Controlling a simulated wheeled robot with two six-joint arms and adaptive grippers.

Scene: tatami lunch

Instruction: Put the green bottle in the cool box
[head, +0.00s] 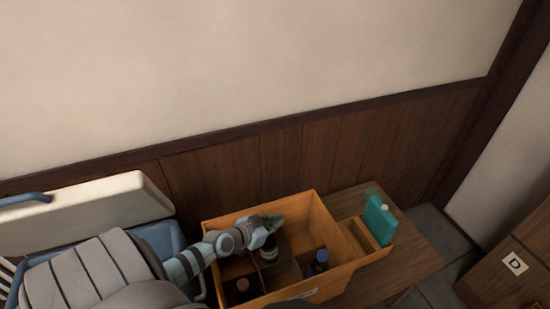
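A wooden crate (336,246) with compartments stands on a low wooden table. My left gripper (270,222) is over its left rear part, above a dark bottle with a pale band (269,252). Whether its fingers are around this bottle is not clear. A teal-green flat bottle with a white cap (379,221) stands upright in the narrow section at the crate's right end, apart from my gripper. The cool box (163,239) is blue with its white lid (105,205) raised, at the left. My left arm hides much of it. My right gripper is not in view.
Other dark bottles stand in the crate: one with a blue cap (320,261) and one at the front left (243,290). The table (415,252) is bare right of the crate. A panelled wall (230,166) is close behind. A wooden cabinet (515,265) stands at the right.

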